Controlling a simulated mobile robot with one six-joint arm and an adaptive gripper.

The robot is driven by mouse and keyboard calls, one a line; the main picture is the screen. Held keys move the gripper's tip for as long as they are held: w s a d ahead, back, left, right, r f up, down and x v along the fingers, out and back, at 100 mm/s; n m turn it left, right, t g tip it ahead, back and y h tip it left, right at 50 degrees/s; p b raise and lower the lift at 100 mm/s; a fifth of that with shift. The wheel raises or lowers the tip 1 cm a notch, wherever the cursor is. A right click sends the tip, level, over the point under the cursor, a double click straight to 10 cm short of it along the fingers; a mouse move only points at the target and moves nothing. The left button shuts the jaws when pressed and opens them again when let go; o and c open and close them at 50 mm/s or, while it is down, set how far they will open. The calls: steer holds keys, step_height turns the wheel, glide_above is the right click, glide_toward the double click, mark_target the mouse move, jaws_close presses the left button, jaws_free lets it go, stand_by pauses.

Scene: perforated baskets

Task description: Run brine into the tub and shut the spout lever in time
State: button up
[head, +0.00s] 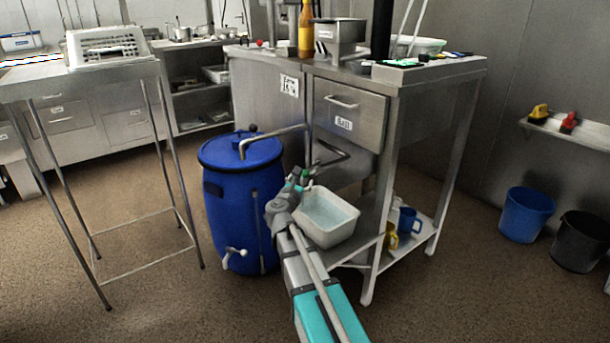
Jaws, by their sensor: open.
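A bent dark metal spout (334,152) sticks out from the cabinet side above the tub. No running stream shows clearly. My gripper (304,177) is small in view, open, at the tub's back left edge and just below the spout. I cannot make out whether it touches anything. A blue barrel (232,190) stands left of the tub, with a bent pipe (275,137) above its lid and a pale tap (236,252) low on its front.
A steel cabinet (345,108) with a drawer stands behind the tub. Yellow (391,236) and blue (408,220) mugs stand on its lower shelf. A steel stand (90,80) is at left. Blue (526,214) and black (581,241) buckets are at right. The floor between is clear.

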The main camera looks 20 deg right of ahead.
mark_target(304, 176)
steer(key=shift+x, duration=2.3)
jaws_close()
